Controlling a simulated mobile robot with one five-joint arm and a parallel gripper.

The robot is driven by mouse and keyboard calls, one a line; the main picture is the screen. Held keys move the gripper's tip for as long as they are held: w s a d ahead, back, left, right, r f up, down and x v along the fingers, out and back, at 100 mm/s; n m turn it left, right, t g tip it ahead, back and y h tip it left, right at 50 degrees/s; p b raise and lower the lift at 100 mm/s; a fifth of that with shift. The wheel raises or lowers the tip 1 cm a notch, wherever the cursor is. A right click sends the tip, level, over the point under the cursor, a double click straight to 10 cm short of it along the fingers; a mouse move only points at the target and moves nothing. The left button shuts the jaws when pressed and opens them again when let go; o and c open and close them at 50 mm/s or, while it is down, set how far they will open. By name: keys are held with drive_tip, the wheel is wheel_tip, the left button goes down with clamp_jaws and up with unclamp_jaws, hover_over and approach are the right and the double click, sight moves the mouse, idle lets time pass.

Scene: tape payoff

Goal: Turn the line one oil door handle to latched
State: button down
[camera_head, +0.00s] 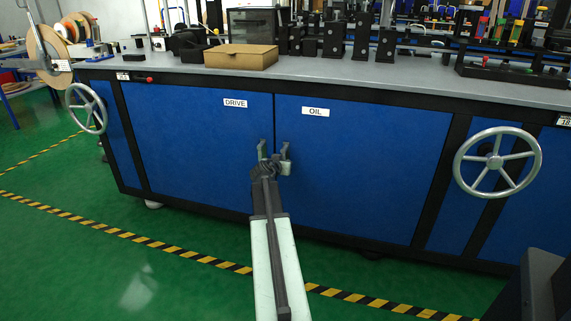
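The blue door labelled OIL (365,165) is closed on the front of the machine bench. Its small grey handle (286,158) sits at its left edge, by the seam with the door labelled DRIVE (205,150). A similar grey handle (262,149) shows just left of the seam. My dark gripper (266,167) is at the end of my arm, in front of the seam and just left of the oil door handle. It overlaps the lower part of the handles in the picture. I cannot tell whether it touches either one, or whether its fingers are open.
A large handwheel (497,161) stands out at the right, a smaller one (87,108) at the left. The grey bench top (330,72) carries a cardboard box (241,57) and several black blocks. Green floor with a striped line (170,248) lies clear in front.

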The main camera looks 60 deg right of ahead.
idle(0.6)
drive_tip(key=c, duration=1.4)
unclamp_jaws()
drive_tip(key=shift+w, duration=0.1)
drive_tip(key=p+v, duration=0.3)
drive_tip(key=v, duration=0.5)
